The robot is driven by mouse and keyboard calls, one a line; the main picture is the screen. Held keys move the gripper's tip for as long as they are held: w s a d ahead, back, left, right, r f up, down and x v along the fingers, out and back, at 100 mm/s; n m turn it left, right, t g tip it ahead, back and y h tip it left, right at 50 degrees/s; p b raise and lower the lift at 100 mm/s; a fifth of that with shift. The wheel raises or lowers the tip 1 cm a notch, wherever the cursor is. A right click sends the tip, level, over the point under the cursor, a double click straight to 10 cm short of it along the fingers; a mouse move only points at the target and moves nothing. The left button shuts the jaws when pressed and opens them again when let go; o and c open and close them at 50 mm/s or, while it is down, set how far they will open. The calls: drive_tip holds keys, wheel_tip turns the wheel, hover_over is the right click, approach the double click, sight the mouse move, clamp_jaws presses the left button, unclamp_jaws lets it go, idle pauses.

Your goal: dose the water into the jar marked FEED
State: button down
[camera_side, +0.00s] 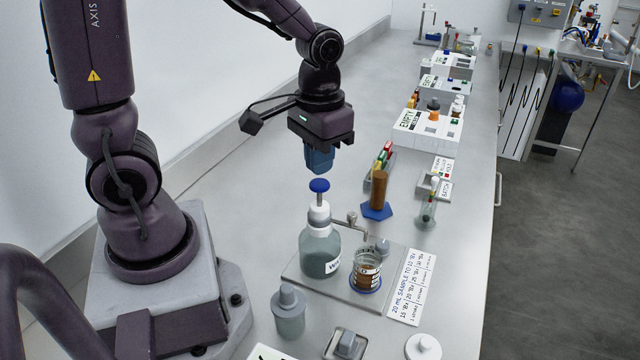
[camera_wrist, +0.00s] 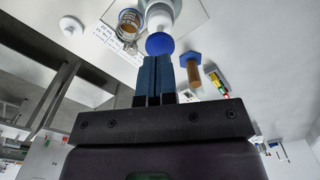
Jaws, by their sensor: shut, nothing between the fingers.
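The water bottle (camera_side: 320,250) is a grey-green dispenser with a white collar and a blue pump knob (camera_side: 319,186). It stands on a tray (camera_side: 300,274), and its spout reaches right over a small open jar (camera_side: 367,270) holding brown liquid on a blue base. The jar's label is too small to read fully. My gripper (camera_side: 319,168) points down just above the blue knob, with its blue fingers together and nothing between them. In the wrist view the finger tips (camera_wrist: 157,60) overlap the edge of the knob (camera_wrist: 160,44); I cannot tell whether they touch.
A card with handwritten dosing text (camera_side: 412,286) lies right of the tray. A brown cylinder on a blue hexagonal base (camera_side: 378,190) stands behind it. A grey stoppered bottle (camera_side: 288,312) and a white lid (camera_side: 423,347) are in front. White racks (camera_side: 428,130) line the bench further back.

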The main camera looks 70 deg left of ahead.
sight(319, 183)
drive_tip(key=shift+f, duration=0.1)
idle(2.4)
idle(0.5)
drive_tip(key=shift+f, duration=2.5)
drive_tip(key=shift+r, duration=2.65)
drive_tip(key=shift+f, duration=0.1)
drive_tip(key=shift+f, duration=2.6)
drive_tip(key=shift+r, duration=2.7)
